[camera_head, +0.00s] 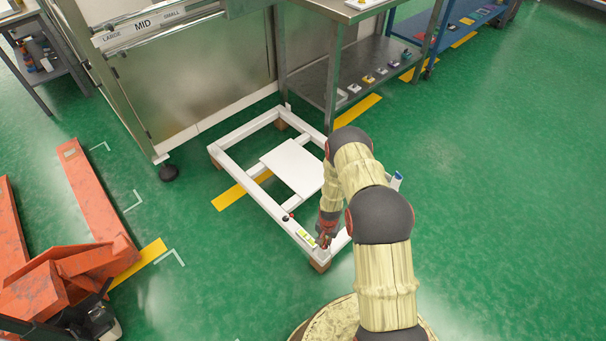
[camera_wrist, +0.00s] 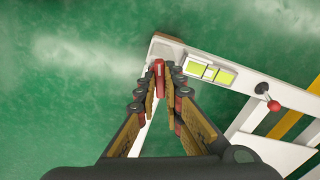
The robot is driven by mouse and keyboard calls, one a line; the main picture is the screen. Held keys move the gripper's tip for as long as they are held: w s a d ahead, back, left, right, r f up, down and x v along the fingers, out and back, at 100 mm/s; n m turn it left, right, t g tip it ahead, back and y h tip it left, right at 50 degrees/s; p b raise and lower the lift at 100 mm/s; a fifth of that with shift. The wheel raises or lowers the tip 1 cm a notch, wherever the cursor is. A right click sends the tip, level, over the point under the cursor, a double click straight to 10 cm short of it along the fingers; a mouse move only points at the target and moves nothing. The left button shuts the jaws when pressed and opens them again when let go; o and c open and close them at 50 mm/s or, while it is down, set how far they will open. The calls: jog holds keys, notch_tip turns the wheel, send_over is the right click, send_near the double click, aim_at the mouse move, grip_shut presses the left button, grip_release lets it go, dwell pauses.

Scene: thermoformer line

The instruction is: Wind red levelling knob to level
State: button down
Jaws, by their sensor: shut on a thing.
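My gripper (camera_head: 325,240) is low over the near corner of the white frame (camera_head: 255,207), reaching down from above. In the wrist view my gripper (camera_wrist: 160,84) has its fingertips closed around a small red piece (camera_wrist: 158,67) at the frame's corner, which appears to be the red levelling knob. The fingers hide most of it. A spirit level with yellow-green vials (camera_wrist: 210,72) lies on the frame bar beside the fingertips. It also shows in the head view (camera_head: 306,238); its bubble is too small to read.
The frame rests on brown blocks (camera_head: 319,265) on the green floor, with a white panel (camera_head: 292,168) across it. A steel machine (camera_head: 200,80) and shelf table (camera_head: 345,80) stand behind. An orange pallet truck (camera_head: 95,205) is at left. Floor at right is clear.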

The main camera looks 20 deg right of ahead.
jog(key=shift+m, duration=1.4)
jog(key=c, duration=1.8)
grip_release()
jog(key=shift+c, duration=0.2)
jog(key=shift+r, duration=0.1)
notch_tip(320, 180, up, 12)
jog(key=shift+s, duration=0.1)
